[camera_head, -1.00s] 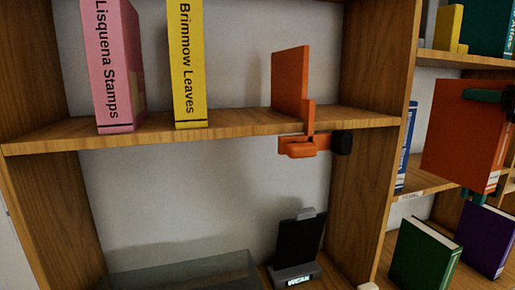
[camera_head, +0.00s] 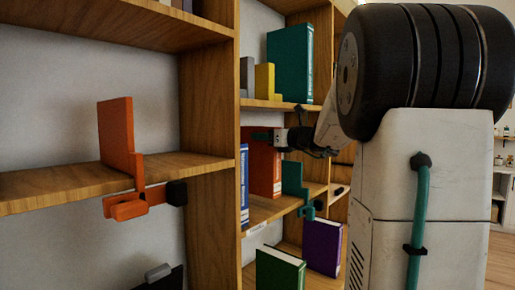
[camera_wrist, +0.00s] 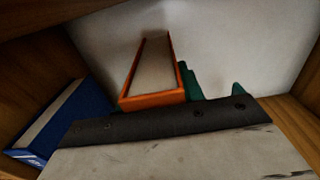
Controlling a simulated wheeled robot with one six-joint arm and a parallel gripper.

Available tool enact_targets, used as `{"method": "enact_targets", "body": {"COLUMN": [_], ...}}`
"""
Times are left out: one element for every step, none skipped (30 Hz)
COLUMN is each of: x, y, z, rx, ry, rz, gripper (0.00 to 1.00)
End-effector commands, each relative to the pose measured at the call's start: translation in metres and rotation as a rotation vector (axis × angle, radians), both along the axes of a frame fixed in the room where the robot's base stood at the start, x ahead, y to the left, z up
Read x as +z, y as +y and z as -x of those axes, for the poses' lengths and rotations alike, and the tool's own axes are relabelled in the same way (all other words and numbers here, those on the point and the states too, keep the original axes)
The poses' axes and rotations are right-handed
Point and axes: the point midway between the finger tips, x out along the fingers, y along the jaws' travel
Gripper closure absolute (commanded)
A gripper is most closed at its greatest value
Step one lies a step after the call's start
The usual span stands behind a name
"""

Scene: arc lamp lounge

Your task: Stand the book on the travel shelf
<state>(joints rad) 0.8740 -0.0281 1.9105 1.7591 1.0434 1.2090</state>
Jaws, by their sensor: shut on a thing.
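The orange book (camera_head: 264,170) is upright inside the middle compartment of the right-hand bookcase, above the travel shelf (camera_head: 262,211). Its lower edge looks at or very near the board; I cannot tell if it touches. My gripper (camera_head: 262,136) is shut on its upper part, reaching in from the right. A blue book (camera_head: 244,188) stands to its left and a teal bookend (camera_head: 292,178) to its right. In the wrist view the orange book (camera_wrist: 152,68) shows its page edges, with the blue book (camera_wrist: 60,122) at left. A dark bar hides most of the fingers there.
An orange bookend (camera_head: 117,138) is clamped on the left shelf. Above are a large teal book (camera_head: 290,64) and a yellow bookend (camera_head: 264,80). Below are a green book (camera_head: 279,270) and a purple book (camera_head: 323,246). A wooden upright (camera_head: 208,110) separates the bays.

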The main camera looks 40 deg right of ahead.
Motion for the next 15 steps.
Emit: {"method": "enact_targets", "body": {"x": [-0.002, -0.004, -0.008, -0.013, -0.017, -0.023, -0.026, -0.030, -0.032, -0.033, -0.033, -0.033, -0.033, -0.033, -0.033], "y": [0.000, 0.000, 0.000, 0.000, 0.000, 0.000, 0.000, 0.000, 0.000, 0.000, 0.000, 0.000, 0.000, 0.000, 0.000], "z": [0.000, 0.000, 0.000, 0.000, 0.000, 0.000, 0.000, 0.000, 0.000, 0.001, 0.001, 0.001, 0.001, 0.001, 0.001], "rx": [0.000, 0.000, 0.000, -0.001, -0.001, -0.001, -0.001, -0.001, -0.001, -0.002, -0.002, -0.002, -0.001, -0.001, -0.001], "ry": [-0.002, -0.002, -0.002, -0.002, -0.001, -0.001, -0.001, -0.001, -0.002, -0.002, -0.002, -0.003, -0.003, -0.003, -0.003], "rz": [0.000, -0.001, -0.001, -0.002, -0.003, -0.002, -0.002, -0.002, -0.001, 0.000, 0.001, 0.001, 0.001, 0.001, 0.001], "gripper": [1.00, 1.00, 1.00, 1.00, 1.00, 1.00, 1.00, 1.00, 1.00, 1.00, 1.00, 1.00, 1.00, 1.00, 1.00]}}
